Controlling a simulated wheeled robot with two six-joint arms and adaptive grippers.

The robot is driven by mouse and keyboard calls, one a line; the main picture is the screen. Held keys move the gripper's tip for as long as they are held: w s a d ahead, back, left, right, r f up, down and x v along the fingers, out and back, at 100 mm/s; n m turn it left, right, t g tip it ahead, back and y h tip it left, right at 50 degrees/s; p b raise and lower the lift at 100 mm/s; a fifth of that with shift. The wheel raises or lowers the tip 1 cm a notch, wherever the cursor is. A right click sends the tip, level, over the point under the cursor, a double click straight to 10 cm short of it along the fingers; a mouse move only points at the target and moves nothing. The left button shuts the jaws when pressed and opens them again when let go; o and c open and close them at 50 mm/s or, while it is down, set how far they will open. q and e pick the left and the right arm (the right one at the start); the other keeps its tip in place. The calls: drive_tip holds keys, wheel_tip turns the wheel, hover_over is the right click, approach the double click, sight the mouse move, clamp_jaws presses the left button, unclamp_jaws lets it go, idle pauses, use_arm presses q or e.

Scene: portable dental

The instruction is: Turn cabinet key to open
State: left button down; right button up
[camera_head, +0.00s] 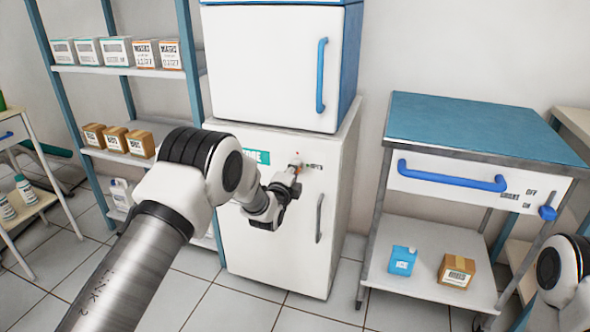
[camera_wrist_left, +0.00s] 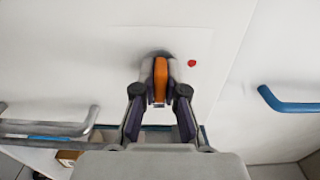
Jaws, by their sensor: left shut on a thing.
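The white lower cabinet (camera_head: 262,245) stands in the middle of the head view, its door closed, with a grey vertical handle (camera_head: 319,218). My left gripper (camera_head: 295,170) reaches the upper right of the door. In the left wrist view, my left gripper (camera_wrist_left: 160,88) is shut on the orange key (camera_wrist_left: 160,76), with its fingertips on both sides of it, close to the door panel. The lock behind the key is hidden. A red dot (camera_wrist_left: 191,63) lies beside the fingertips. My right gripper is out of view; only part of that arm shows at the lower right.
A white upper cabinet with a blue handle (camera_head: 321,75) sits on top. A shelf rack with boxes (camera_head: 118,52) stands left. A cart with a blue top (camera_head: 470,125) stands right, with a blue container (camera_head: 402,261) and a cardboard box (camera_head: 456,271) on its lower shelf.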

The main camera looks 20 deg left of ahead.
use_arm(q)
drive_tip(key=c, duration=1.2)
unclamp_jaws()
drive_tip(key=s, duration=1.2)
drive_tip(key=shift+a, duration=0.15)
